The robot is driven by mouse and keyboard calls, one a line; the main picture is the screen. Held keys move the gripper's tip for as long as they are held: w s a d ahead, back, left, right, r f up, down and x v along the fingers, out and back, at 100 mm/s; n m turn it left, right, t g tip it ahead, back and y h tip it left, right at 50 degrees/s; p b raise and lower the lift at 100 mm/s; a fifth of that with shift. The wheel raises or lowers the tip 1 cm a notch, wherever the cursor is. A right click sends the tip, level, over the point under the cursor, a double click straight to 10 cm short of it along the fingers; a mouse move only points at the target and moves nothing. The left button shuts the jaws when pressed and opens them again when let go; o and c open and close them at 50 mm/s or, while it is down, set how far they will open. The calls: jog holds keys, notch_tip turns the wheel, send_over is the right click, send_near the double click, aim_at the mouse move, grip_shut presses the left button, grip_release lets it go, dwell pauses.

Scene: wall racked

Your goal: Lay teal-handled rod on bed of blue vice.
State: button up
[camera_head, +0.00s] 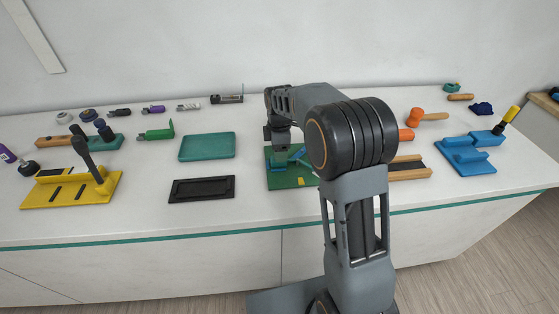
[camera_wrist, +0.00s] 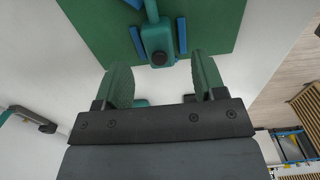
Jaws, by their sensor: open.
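The teal-handled rod (camera_wrist: 158,38) shows in the wrist view, with a thick teal block-like end, a dark round tip and a thinner shaft running away at the top. It lies between two blue pieces on a green board (camera_wrist: 217,28). My gripper (camera_wrist: 162,72) is open, its two green fingers apart, with the rod's end just ahead of the gap and nothing held. In the head view my gripper (camera_head: 279,143) is low over the green board, partly hiding the rod. The blue vice (camera_head: 466,143) stands at the right of the bench, its bed bare.
A wooden-sided tray (camera_head: 408,175) and orange mallet (camera_head: 415,118) lie between the board and vice. A teal tray (camera_head: 207,147), black tray (camera_head: 202,188) and yellow fixture (camera_head: 70,192) are to the left.

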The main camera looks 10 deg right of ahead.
jog(key=shift+f, duration=1.4)
jog(key=c, duration=1.1)
grip_shut()
jog(key=shift+r, duration=0.2)
